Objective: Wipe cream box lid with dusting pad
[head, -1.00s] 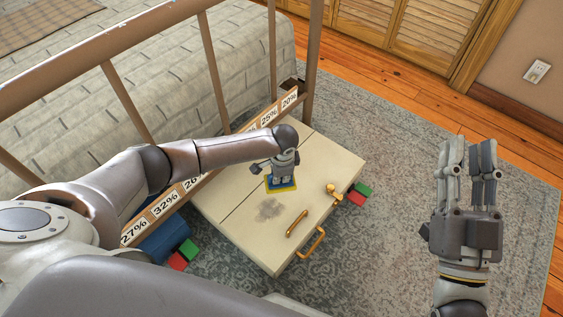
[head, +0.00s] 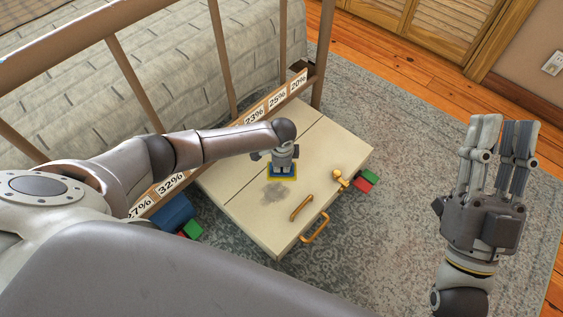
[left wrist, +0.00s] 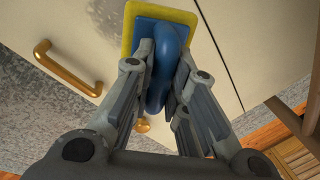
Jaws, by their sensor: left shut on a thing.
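The cream box lid (head: 240,168) is a pale flat top with a seam line across it. A grey dusty smudge (head: 278,191) lies near its middle. The dusting pad (head: 283,178) has a yellow edge and blue top. It is on or just above the lid, beside the smudge on its far side. My left gripper (head: 282,160) is shut on the pad's blue handle (left wrist: 163,75); the pad's yellow edge (left wrist: 129,28) also shows in the left wrist view. Contact under the pad is hidden. My right gripper (head: 503,130) is open and empty, raised off to the right.
The lid carries a gold bar (head: 302,207) and a gold knob (head: 340,181); a gold handle (head: 315,228) is at its near edge. Green and red blocks (head: 367,180) lie on the rug (head: 400,150) at right. A brown bed rail (head: 216,50) with percentage labels runs behind.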

